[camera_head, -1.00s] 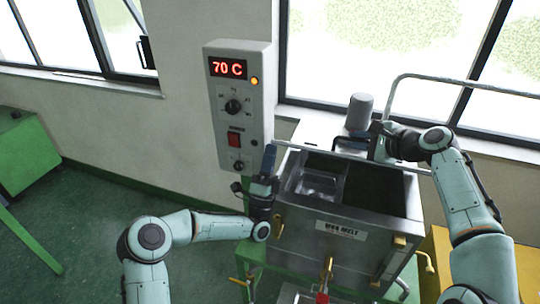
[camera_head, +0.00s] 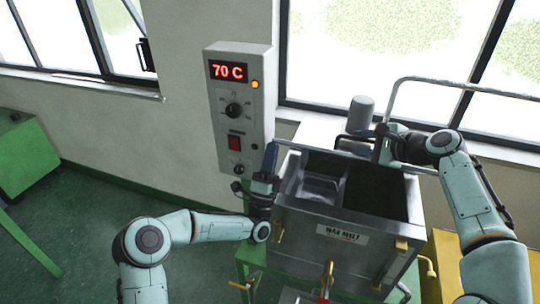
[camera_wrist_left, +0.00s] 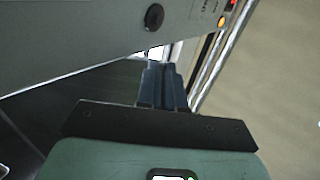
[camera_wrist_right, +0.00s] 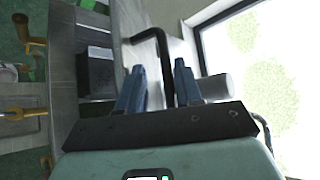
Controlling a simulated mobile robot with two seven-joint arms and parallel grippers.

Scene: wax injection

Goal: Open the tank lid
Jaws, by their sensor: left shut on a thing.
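The metal wax tank (camera_head: 330,265) has its top uncovered, showing an inner compartment and a dark well. The lid seems to stand raised along the tank's back edge, seen nearly edge-on; its panel shows in the right wrist view (camera_wrist_right: 128,22). Its black bent handle (camera_head: 350,138) sticks out behind, and runs between my right fingers in the right wrist view (camera_wrist_right: 165,62). My right gripper (camera_head: 380,132) is open around or beside the handle; contact is unclear. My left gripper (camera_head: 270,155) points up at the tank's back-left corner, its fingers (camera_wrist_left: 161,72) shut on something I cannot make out.
The control box (camera_head: 240,110) reading 70 C hangs on the wall close to my left gripper. A grey cylinder (camera_head: 361,112) stands behind the tank. A pale bent rail (camera_head: 392,100) rises before the window. A yellow surface (camera_head: 450,255) lies right of the tank.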

